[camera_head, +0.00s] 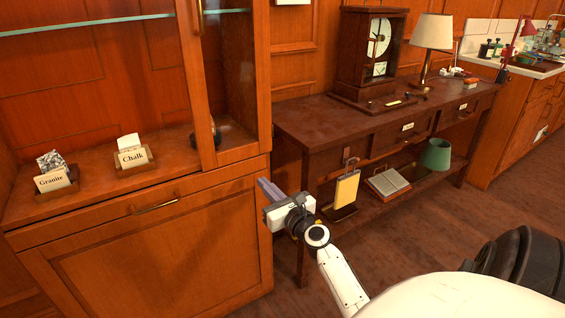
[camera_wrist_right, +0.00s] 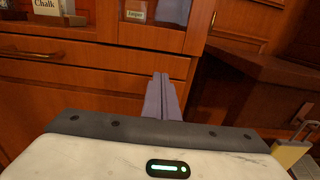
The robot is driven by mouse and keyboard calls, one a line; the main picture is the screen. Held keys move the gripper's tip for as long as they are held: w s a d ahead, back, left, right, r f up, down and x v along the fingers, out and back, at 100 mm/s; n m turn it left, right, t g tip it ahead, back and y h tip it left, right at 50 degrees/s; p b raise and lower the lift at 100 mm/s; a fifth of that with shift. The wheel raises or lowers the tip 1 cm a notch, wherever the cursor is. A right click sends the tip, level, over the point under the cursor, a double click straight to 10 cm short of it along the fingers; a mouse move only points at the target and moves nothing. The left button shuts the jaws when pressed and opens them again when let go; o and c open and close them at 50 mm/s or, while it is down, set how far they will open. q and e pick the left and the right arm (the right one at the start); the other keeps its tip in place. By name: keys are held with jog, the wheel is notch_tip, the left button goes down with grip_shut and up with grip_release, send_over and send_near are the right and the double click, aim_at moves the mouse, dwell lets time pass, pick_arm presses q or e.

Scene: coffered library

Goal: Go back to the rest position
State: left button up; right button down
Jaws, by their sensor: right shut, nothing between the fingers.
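My right gripper (camera_head: 266,188) is in the middle of the head view, in front of the gap between the wooden cabinet and the dark desk. Its fingers are shut together with nothing between them. In the right wrist view the closed grey fingers (camera_wrist_right: 164,97) point at the cabinet front, apart from any object I can make out. My left gripper is not in view.
The cabinet (camera_head: 150,240) holds labelled stones, Granite (camera_head: 52,176) and Chalk (camera_head: 131,153). The dark desk (camera_head: 330,125) bears a clock (camera_head: 378,45) and a lamp (camera_head: 433,32).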

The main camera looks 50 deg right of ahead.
jog(key=v, duration=0.6)
